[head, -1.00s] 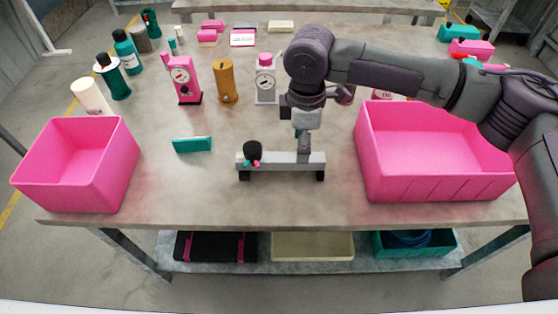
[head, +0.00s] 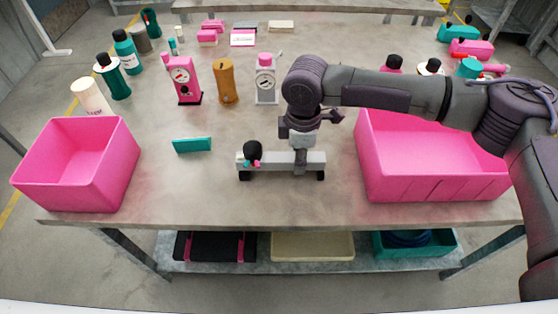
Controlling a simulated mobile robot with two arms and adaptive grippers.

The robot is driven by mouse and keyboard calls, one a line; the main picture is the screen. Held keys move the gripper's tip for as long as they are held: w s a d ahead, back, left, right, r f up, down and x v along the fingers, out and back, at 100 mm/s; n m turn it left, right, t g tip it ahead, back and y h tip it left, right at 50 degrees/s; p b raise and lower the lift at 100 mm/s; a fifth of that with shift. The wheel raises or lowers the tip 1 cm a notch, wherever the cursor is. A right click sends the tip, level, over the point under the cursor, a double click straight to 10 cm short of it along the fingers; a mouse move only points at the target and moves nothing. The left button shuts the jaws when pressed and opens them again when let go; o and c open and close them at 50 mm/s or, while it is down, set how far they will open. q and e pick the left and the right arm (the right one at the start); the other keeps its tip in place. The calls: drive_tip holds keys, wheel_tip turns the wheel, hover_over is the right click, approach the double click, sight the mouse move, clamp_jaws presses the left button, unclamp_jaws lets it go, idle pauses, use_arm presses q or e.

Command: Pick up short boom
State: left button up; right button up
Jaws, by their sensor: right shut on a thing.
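The short boom (head: 277,168), as I take it, is a low grey bar with dark feet at both ends, resting on the table near the front edge. A black round part with pink and teal bits sits at its left end. My right gripper (head: 301,167) points down over the right half of the bar and is shut on it. The fingertips are small and partly merge with the grey bar. My left gripper is out of view.
A pink bin (head: 75,165) stands at the left and a larger pink bin (head: 435,160) at the right, close to my right arm. A teal block (head: 192,145) lies left of the bar. Bottles and gauges, such as a pink gauge (head: 184,78), stand behind.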

clamp_jaws()
wheel_tip(320, 180, up, 10)
drive_tip(key=shift+r, duration=0.1)
drive_tip(key=shift+f, duration=0.2)
idle(0.3)
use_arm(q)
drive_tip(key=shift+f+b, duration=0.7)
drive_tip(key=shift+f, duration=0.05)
use_arm(e)
drive_tip(key=shift+f, duration=4.9)
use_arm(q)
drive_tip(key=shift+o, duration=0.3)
